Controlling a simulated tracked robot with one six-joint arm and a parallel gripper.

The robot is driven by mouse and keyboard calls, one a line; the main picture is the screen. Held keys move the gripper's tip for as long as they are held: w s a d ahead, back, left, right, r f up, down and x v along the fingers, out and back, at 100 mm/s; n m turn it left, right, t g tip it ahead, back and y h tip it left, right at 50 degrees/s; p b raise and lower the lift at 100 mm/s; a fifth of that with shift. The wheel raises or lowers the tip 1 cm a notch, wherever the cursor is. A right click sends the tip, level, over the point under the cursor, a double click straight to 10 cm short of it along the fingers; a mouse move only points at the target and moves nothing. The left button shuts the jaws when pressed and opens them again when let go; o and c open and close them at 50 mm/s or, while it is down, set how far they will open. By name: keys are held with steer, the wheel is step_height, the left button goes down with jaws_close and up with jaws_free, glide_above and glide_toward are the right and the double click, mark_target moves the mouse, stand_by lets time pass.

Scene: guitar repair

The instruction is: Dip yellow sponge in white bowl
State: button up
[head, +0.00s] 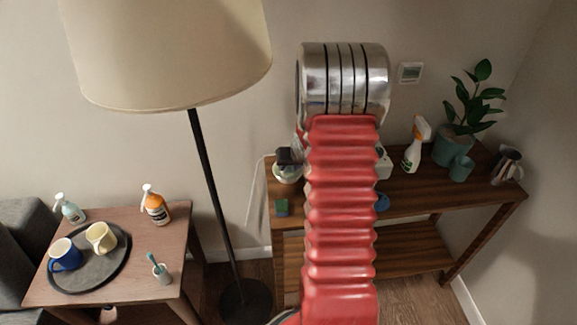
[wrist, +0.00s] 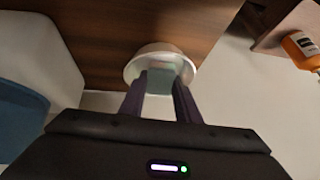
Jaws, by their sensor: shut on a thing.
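The white bowl (head: 287,178) stands at the left end of the dark wooden console table; it also shows in the wrist view (wrist: 132,70). In the wrist view my gripper (wrist: 160,87) is shut on a block with a pale green face, the sponge (wrist: 160,82); no yellow shows on it. The sponge overlaps the bowl's opening in that view. I cannot tell whether it touches the bowl's inside. In the head view my gripper (head: 287,158) is a dark shape at the bowl, and the sponge is hidden there.
A small green and blue block (head: 281,207) lies in front of the bowl on the console table (head: 410,195). A white spray bottle (head: 412,148), plant (head: 455,140) and metal jug (head: 507,163) stand to the right. A floor lamp (head: 205,165) and side table (head: 135,222) are left.

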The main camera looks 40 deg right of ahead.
mark_target(289, 168)
steer(key=shift+r, duration=0.15)
steer(key=shift+r, duration=3.25)
stand_by(0.6)
step_height(289, 168, up, 4)
steer(key=shift+f, duration=0.1)
stand_by(0.4)
steer(key=shift+s, duration=0.1)
stand_by(0.7)
